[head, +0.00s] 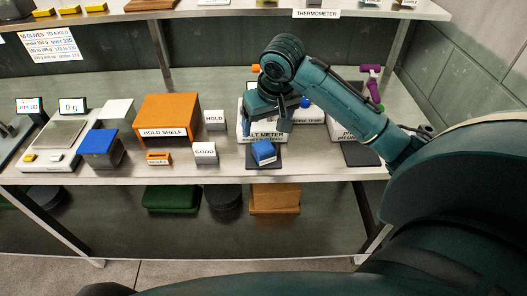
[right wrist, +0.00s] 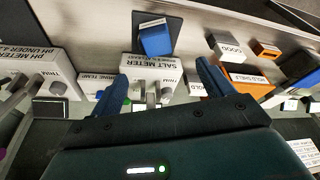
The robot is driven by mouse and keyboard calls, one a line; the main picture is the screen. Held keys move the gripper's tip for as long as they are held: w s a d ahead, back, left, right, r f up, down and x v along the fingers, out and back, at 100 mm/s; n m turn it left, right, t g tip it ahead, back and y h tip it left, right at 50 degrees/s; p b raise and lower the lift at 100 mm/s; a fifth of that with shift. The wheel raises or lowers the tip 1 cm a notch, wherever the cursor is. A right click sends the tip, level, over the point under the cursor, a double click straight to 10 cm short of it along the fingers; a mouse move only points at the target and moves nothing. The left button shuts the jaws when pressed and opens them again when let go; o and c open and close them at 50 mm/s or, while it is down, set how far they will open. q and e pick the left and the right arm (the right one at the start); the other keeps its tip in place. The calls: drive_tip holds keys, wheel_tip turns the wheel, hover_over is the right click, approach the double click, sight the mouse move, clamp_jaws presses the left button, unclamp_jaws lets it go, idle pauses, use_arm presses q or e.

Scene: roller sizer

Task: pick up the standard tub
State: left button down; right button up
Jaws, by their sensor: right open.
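No tub carries a label I can read as standard. A small blue tub (head: 264,152) with a white label sits on a dark mat in front of the salt meter (head: 272,136). In the right wrist view the blue tub (right wrist: 156,40) is beyond the fingertips, apart from them. My right gripper (head: 275,108) is over the salt meter, open; it also shows in the right wrist view (right wrist: 160,74) with its fingers spread above the meter (right wrist: 152,68). Small grey parts (right wrist: 150,95) show between the fingers. My left gripper is not in view.
An orange hold shelf (head: 168,118), grey HOLD (head: 214,119) and GOOD (head: 205,152) blocks, a small orange box (head: 158,158) and a blue-topped dark box (head: 100,146) stand to the left. A pH meter (head: 341,131) stands right. An upper shelf (head: 215,10) runs behind.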

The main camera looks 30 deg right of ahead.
approach(263, 147)
drive_tip(key=shift+s+a+f, duration=0.1)
drive_tip(key=shift+a+f, duration=0.65)
drive_tip(key=shift+f, duration=0.3)
drive_tip(key=x, duration=0.5)
drive_tip(key=shift+s+d+f+p, duration=0.1)
drive_tip(key=shift+d+f+p, duration=0.1)
drive_tip(key=shift+p, duration=0.15)
drive_tip(key=shift+r, duration=0.1)
drive_tip(key=c, duration=1.1)
drive_tip(key=shift+r, duration=0.1)
